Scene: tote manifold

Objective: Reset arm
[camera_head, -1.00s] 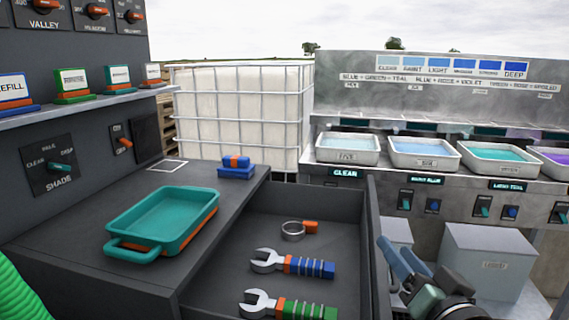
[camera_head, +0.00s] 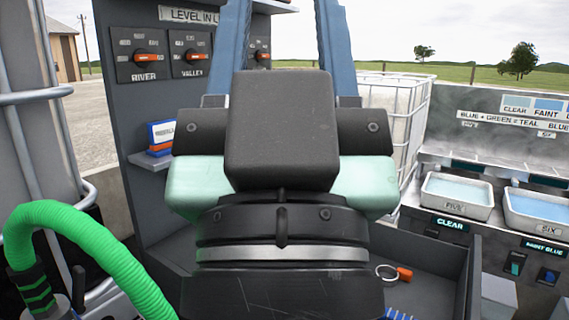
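My gripper (camera_head: 284,35) fills the middle of the head view, close to the camera and pointing up. Its two blue fingers stand well apart, with open background between them and nothing held in the visible part. The fingertips run past the top edge. Its black and mint-green body hides much of the bench and the drawer behind.
An open drawer (camera_head: 455,285) at lower right holds a ring tool with an orange tab (camera_head: 388,273). Trays of pale blue liquid (camera_head: 457,196) stand on the right counter. A panel with knobs (camera_head: 145,58) is behind left. A green hose (camera_head: 90,235) curves at left.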

